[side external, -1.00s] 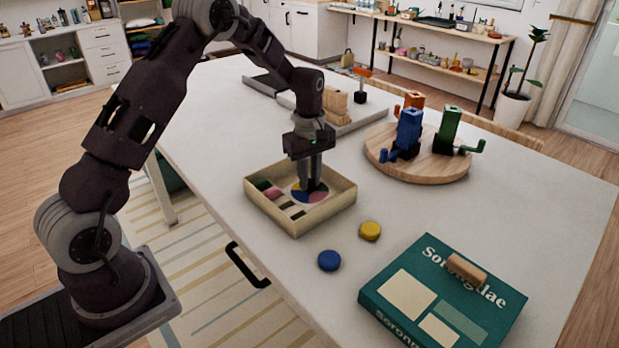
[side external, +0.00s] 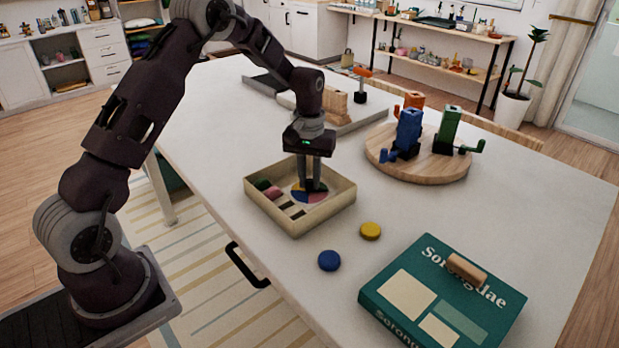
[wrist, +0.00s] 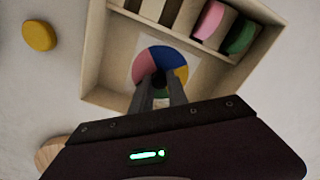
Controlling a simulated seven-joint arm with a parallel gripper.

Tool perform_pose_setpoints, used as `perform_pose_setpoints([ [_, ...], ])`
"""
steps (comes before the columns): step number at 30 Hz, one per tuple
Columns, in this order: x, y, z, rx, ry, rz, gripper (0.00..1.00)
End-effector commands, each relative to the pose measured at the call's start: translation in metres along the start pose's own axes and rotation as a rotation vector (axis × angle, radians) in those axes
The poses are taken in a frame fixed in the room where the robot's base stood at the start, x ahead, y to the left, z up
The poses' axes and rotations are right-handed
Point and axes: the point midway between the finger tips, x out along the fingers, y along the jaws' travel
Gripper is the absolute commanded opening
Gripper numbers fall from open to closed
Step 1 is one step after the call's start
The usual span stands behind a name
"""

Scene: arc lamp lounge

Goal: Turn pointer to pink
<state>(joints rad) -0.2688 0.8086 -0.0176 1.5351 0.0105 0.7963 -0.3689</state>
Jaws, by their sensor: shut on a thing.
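A shallow cream box (side external: 323,220) holds a round dial (wrist: 172,55) with pink, blue, yellow and green sectors. The dial (side external: 299,198) lies at the box's right part in the side view. My gripper (side external: 310,188) points down over the dial, with its fingers low inside the box. It (wrist: 159,88) is shut on the dial's dark pointer (wrist: 158,78) at the centre. The fingers hide most of the pointer, so I cannot tell which colour it points at. The pink sector (wrist: 142,70) is at the dial's left in the wrist view.
Slots beside the dial hold a pink piece (wrist: 208,20) and a green piece (wrist: 241,36). A yellow disc (side external: 370,231) and a blue disc (side external: 329,260) lie outside the box. A teal game box (side external: 375,303) and a round wooden board (side external: 440,177) stand to the right.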

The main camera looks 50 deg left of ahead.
Motion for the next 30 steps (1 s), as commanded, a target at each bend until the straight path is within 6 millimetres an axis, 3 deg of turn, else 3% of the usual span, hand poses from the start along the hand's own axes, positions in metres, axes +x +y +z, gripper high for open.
perform_pose_setpoints([
  [18,-0.0002,0.0002,-0.0005,0.549,-0.002,0.001,0.0],
  [30,-0.0003,0.0002,-0.0002,0.748,-0.004,0.0,0.0],
])
